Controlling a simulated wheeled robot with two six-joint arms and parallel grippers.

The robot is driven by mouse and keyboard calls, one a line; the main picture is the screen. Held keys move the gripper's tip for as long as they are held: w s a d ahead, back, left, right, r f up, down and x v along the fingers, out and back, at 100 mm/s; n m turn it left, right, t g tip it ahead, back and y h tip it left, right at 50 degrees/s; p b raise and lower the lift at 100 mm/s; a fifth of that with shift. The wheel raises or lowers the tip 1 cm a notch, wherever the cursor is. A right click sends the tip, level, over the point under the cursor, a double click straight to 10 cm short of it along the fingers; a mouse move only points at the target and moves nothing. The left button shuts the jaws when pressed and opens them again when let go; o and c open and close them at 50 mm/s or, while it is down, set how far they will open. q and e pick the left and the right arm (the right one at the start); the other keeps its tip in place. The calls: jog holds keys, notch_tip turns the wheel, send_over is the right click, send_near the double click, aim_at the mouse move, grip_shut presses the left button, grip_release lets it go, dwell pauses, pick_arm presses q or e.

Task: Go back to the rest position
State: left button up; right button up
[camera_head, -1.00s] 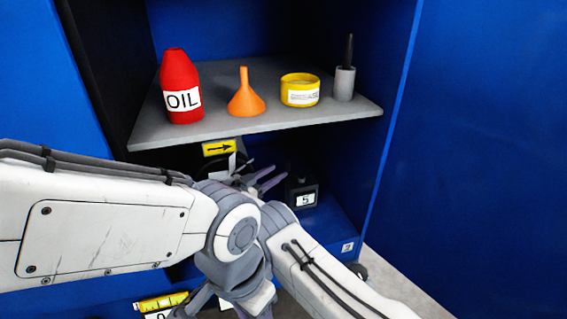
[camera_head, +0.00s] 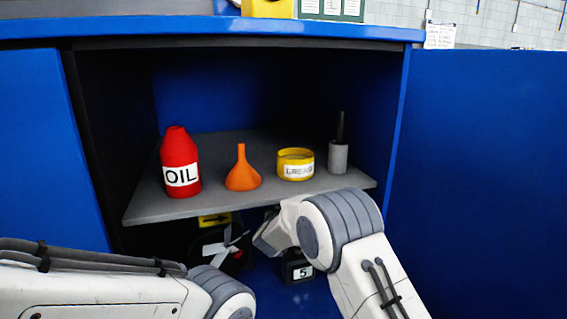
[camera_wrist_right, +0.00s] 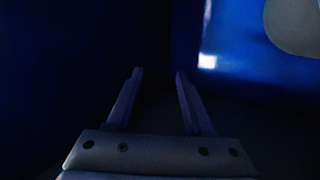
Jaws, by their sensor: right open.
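My right gripper (camera_wrist_right: 159,73) shows in the right wrist view with its two fingers apart and nothing between them. Beyond the fingers are dark and blue surfaces. In the head view my right arm comes in from the lower right and bends in front of the open blue cabinet, just below the shelf's right part. Its gripper cannot be made out there. My left arm comes in along the bottom left, and its gripper is out of the picture.
A grey shelf (camera_head: 148,209) in the cabinet holds a red oil bottle (camera_head: 180,160), an orange funnel (camera_head: 242,172), a yellow grease tin (camera_head: 295,164) and a grey holder (camera_head: 338,157). Below are a black round thing (camera_head: 208,244) and a black block labelled 5 (camera_head: 301,270).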

jog(key=s+d+f+n+g+y, duration=0.15)
jog(key=s+d+g, duration=0.35)
jog(key=s, duration=0.8)
jog(key=s+d+f+g, duration=0.35)
jog(key=s+d, duration=0.35)
jog(key=s, duration=0.7)
jog(key=s+d+f+n+g+y, duration=0.1)
jog(key=s+d+g, duration=0.4)
jog(key=s, duration=0.8)
jog(key=s+a+r+n+g+y+p, duration=0.1)
jog(key=s+a+r+n+g+p, duration=0.1)
jog(key=s+a+r+n+p, duration=0.8)
jog(key=s+a+r+m+p, duration=0.1)
jog(key=r+p, duration=1.8)
jog(key=r, duration=0.2)
jog(key=s+a+r+m+p, duration=0.1)
jog(key=s+r+p, duration=0.1)
jog(key=r+p, duration=1.7)
notch_tip(320, 180, up, 3)
jog(key=shift+s+a+f+m, duration=0.1)
jog(key=shift+s+a+m, duration=0.1)
jog(key=shift+a+m, duration=0.2)
jog(key=shift+a, duration=0.1)
